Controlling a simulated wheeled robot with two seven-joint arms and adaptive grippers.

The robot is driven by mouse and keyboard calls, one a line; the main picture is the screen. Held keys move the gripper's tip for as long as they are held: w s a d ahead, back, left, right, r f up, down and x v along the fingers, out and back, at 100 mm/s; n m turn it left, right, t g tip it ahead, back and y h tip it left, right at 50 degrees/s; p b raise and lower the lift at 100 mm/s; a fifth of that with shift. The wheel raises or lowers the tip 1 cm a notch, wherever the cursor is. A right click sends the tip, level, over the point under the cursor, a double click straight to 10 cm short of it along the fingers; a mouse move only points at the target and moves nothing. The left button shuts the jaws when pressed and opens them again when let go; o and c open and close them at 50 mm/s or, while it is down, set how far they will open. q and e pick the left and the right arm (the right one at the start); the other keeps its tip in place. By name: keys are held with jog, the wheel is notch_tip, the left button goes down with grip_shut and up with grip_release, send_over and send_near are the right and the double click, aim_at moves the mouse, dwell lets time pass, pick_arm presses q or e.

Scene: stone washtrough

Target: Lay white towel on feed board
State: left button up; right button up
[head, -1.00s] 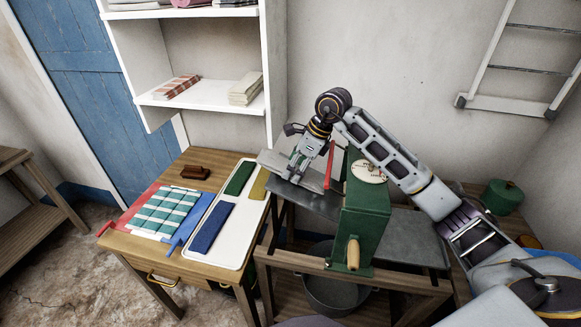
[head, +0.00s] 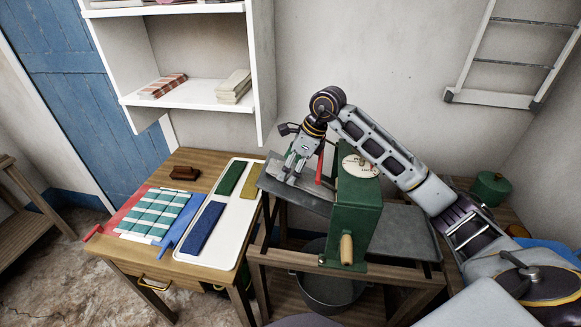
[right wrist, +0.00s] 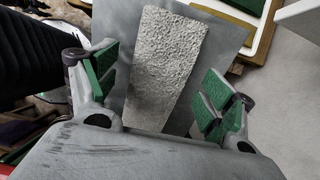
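The white towel (right wrist: 167,55) shows in the right wrist view as a pale, rough-textured strip lying flat on the smooth grey feed board (right wrist: 222,38). In the head view the feed board (head: 312,203) slopes on the left side of the green mangle (head: 355,218); the towel is mostly hidden there by my gripper. My right gripper (right wrist: 162,80) is open, its green-padded fingers spread wide on either side of the towel and apart from it. In the head view my right gripper (head: 292,165) is just above the board. My left gripper is not in view.
A red lever (head: 320,165) stands close beside my right gripper. The wooden table (head: 207,175) at left holds a white tray (head: 232,225) with green, yellow and blue pieces, a checked cloth (head: 157,214) and a brown block (head: 185,173). White shelves (head: 190,95) stand behind.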

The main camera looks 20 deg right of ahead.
jog(key=v, duration=1.2)
dwell(0.4)
jog(key=shift+f, duration=0.15)
dwell(1.2)
